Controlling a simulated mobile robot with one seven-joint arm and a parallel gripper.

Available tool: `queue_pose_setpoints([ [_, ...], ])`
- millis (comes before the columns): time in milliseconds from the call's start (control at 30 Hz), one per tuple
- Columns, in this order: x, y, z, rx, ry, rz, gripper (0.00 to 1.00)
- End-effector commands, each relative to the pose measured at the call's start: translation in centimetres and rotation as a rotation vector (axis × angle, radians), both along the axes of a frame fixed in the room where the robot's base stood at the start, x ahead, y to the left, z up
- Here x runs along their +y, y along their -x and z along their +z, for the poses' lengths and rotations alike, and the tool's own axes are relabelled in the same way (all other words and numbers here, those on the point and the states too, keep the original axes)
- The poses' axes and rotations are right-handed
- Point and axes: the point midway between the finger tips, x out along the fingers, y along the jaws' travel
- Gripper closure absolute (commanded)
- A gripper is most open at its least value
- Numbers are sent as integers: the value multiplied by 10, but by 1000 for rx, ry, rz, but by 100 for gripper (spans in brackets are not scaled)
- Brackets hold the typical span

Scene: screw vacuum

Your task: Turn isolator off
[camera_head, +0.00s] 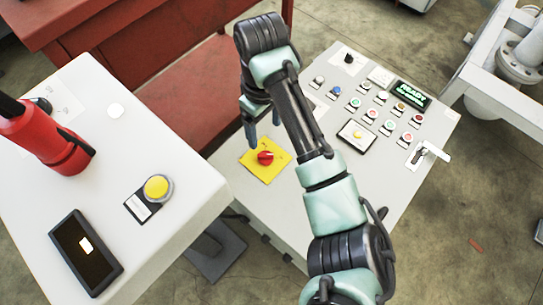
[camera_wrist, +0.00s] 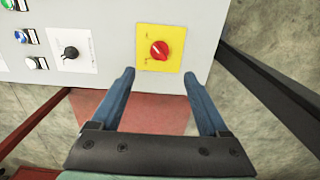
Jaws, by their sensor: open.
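The isolator is a red rotary knob (camera_head: 265,157) on a yellow square plate (camera_head: 254,166), set on the left part of the grey control panel in the head view. In the wrist view the red knob (camera_wrist: 159,50) sits on its yellow plate (camera_wrist: 174,36), beyond my fingertips and roughly centred between them. My gripper (camera_head: 262,137) is above and close to the knob in the head view. It also shows in the wrist view (camera_wrist: 160,75), with its two blue fingers spread apart and nothing between them. The gap between the fingertips and the knob is hard to judge.
The control panel (camera_head: 300,215) carries several buttons, a small display (camera_head: 412,95) and a lever switch (camera_head: 424,154) to the right. A black knob (camera_wrist: 71,52) is left of the isolator in the wrist view. A white console (camera_head: 190,190) with a yellow button (camera_head: 157,187) stands at left.

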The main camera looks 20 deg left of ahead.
Motion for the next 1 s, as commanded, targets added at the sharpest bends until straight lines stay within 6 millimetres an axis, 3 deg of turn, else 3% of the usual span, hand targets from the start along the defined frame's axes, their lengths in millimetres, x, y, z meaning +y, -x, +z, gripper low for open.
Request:
queue_pose_setpoints([
  [300,0,0,-68,0,-1,-2,22],
  [500,0,0,-102,-2,-2,-2,22],
  [700,0,-1,-117,-3,-2,-3,22],
  [1000,1,-1,-119,-5,-4,-2,22],
])
